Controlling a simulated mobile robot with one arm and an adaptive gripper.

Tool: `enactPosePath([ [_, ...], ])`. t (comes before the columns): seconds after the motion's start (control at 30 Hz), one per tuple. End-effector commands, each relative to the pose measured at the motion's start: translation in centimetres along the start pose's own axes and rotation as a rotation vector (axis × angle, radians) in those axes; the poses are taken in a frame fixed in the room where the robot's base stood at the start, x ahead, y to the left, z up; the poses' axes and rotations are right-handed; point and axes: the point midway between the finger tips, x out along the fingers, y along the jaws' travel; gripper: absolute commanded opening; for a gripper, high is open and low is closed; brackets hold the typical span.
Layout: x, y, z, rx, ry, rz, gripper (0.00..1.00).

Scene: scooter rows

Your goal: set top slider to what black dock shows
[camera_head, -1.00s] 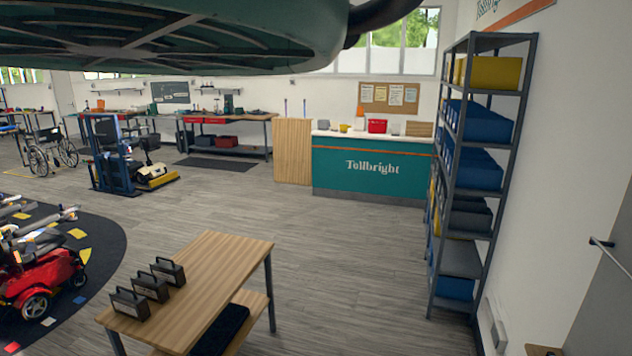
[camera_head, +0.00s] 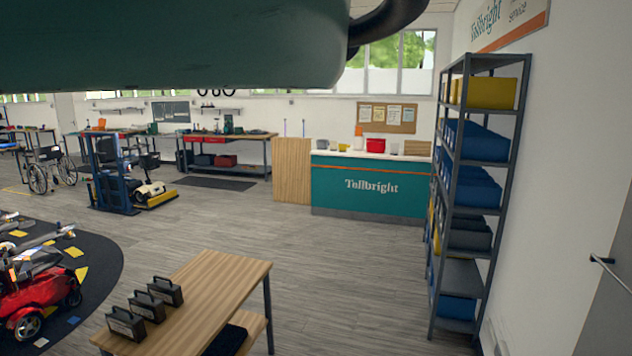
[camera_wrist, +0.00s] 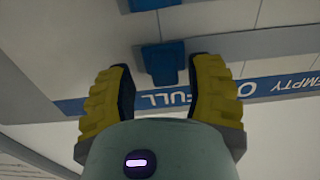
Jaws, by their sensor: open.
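A blue slider knob (camera_wrist: 163,62) shows in the wrist view beside a blue strip (camera_wrist: 272,86) with white upside-down lettering. The strip reads FULL near the knob and EMPTY to the right, with a partly hidden mark between. My gripper (camera_wrist: 162,80) is open, with a yellow-padded finger on each side of the knob in the picture. No contact shows, and I cannot tell the depth between them. Another blue piece (camera_wrist: 152,4) is cut off at the top edge. I cannot pick out the black dock or its reading.
A wooden table (camera_head: 215,290) with black handled boxes (camera_head: 145,305) stands in front. A tall shelf (camera_head: 466,190) with coloured bins is at right. A green counter (camera_head: 370,188) stands behind. Grey floor between is open.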

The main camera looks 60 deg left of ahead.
Motion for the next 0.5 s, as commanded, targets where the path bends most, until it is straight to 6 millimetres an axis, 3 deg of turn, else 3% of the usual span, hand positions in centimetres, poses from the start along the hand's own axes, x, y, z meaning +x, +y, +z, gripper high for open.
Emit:
enactPosePath([
  [0.17,-0.8,-0.1,0.0,0.001,0.002,-0.004,0.53],
  [0.5,-5.7,-0.2,0.0,-0.002,0.001,-0.006,0.53],
])
